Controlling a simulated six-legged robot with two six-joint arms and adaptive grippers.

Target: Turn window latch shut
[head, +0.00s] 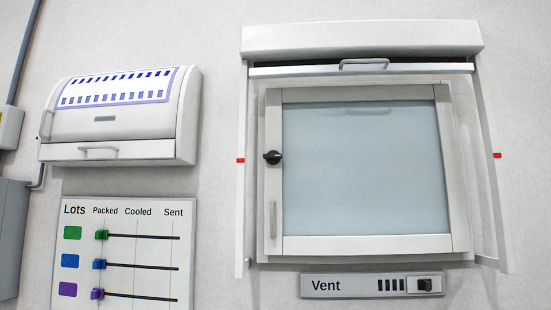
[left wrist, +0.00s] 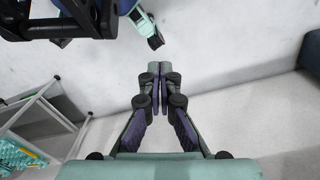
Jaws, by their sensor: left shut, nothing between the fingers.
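The window (head: 365,168) is a pale framed pane in a white casing on the wall. The window latch (head: 272,157) is a black knob with a short lever on the left side of the frame, its lever pointing roughly sideways. A vertical handle (head: 273,220) sits below it. In the left wrist view my left gripper (left wrist: 160,70) is shut and empty, its fingertips together, over pale floor and wall. Neither gripper shows in the head view, and the latch does not show in the left wrist view.
A shutter bar with a handle (head: 363,65) spans the top of the casing. A Vent panel (head: 372,285) is below. A Lots slider board (head: 125,250) and a white hooded box (head: 122,115) are at the left. A wire-frame rack (left wrist: 45,125) stands left in the wrist view.

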